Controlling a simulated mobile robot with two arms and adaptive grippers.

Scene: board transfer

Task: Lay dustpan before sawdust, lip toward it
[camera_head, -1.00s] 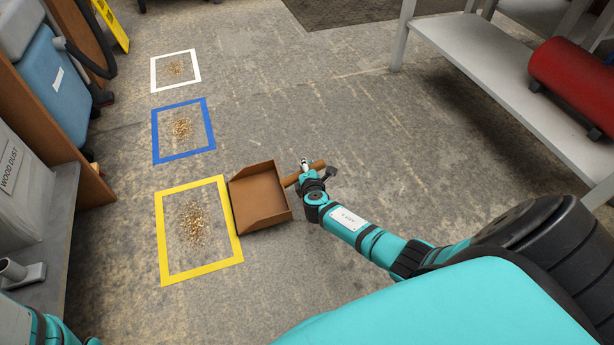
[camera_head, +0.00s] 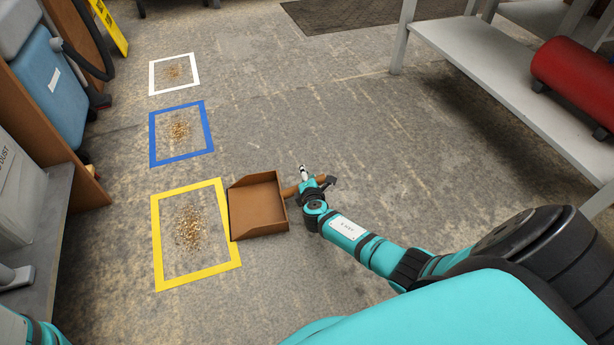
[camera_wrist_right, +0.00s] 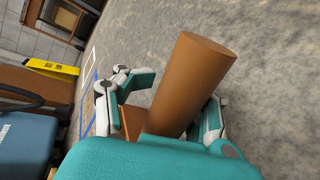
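A brown dustpan (camera_head: 257,212) lies on the floor just right of the yellow taped square (camera_head: 198,280). Its open lip faces left, toward the sawdust (camera_head: 190,228) inside that square, and lies at or very near the tape. Its handle (camera_head: 290,190) points right; it also shows large in the right wrist view (camera_wrist_right: 192,85). My right gripper (camera_head: 306,181) is around the handle, with fingers spread: a gap shows between one finger and the handle in the wrist view (camera_wrist_right: 172,103). My left gripper is out of view.
A blue square (camera_head: 153,140) and a white square (camera_head: 153,78), each with sawdust, lie farther back. A grey shelf (camera_head: 480,85) with a red tank (camera_head: 575,75) stands right. A wood dust bin (camera_head: 20,195) stands left. Floor between is clear.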

